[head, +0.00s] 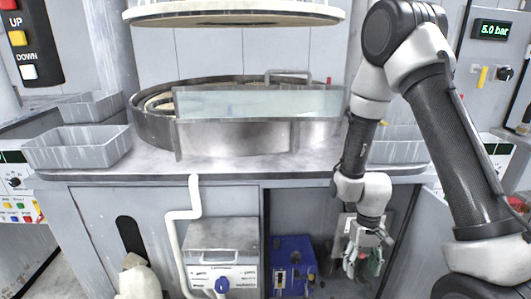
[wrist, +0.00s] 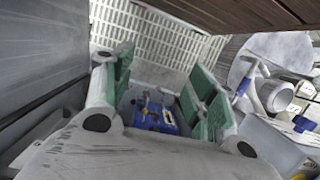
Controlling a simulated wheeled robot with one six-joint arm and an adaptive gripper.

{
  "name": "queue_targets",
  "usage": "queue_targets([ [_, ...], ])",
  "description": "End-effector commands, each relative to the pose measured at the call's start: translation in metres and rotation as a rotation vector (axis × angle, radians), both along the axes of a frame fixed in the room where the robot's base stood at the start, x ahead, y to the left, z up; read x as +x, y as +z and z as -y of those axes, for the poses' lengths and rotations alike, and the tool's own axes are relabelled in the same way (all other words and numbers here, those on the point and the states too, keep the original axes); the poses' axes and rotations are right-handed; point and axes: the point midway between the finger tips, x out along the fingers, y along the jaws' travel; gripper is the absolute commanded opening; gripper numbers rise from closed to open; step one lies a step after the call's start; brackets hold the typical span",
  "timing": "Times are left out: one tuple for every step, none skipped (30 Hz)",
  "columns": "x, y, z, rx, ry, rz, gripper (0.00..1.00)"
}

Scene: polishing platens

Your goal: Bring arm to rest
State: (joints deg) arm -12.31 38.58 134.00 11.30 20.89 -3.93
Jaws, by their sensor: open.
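My arm is bent, with its upper links at the right of the head view and its lower end hanging in front of the bench. My gripper (head: 366,264) points down before the open cabinet bay under the bench top. In the wrist view my gripper (wrist: 165,108) has its two green-padded fingers spread wide apart with nothing held between them. A blue unit (head: 293,266) stands inside the bay to the left of the gripper. A blue object (wrist: 155,115) shows beyond the gap between the fingers in the wrist view.
The bench top (head: 300,172) overhangs the gripper, and an open cabinet door (head: 425,240) stands to its right. A round metal basin (head: 250,137) with a clear guard is on the bench. Grey trays (head: 78,147) sit at left. A grey box (head: 222,250) and white pipe (head: 180,230) are below.

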Motion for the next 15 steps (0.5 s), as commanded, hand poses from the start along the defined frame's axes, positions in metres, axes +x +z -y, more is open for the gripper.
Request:
queue_targets([
  [-0.002,0.032,0.003,0.007,-0.001,-0.001,0.57],
  [-0.005,0.049,0.005,0.01,0.0,-0.007,0.57],
  [-0.01,0.072,0.009,0.012,0.002,-0.013,0.57],
  [-0.013,0.088,0.012,0.012,0.001,-0.014,0.57],
  [-0.017,0.104,0.015,0.012,0.001,-0.013,0.57],
  [-0.024,0.124,0.019,0.012,0.002,-0.012,0.57],
  [-0.028,0.139,0.023,0.011,0.001,-0.008,0.57],
  [-0.033,0.153,0.026,0.009,0.001,-0.002,0.57],
  [-0.04,0.172,0.031,0.006,0.0,0.009,0.57],
  [-0.046,0.185,0.035,0.005,-0.001,0.019,0.57],
  [-0.051,0.198,0.038,0.003,-0.001,0.031,0.57],
  [-0.059,0.214,0.044,-0.001,-0.003,0.05,0.57],
  [-0.064,0.226,0.047,-0.003,-0.006,0.067,0.57],
  [-0.07,0.237,0.051,-0.005,-0.009,0.085,0.57],
  [-0.077,0.251,0.055,-0.008,-0.012,0.115,0.57],
])
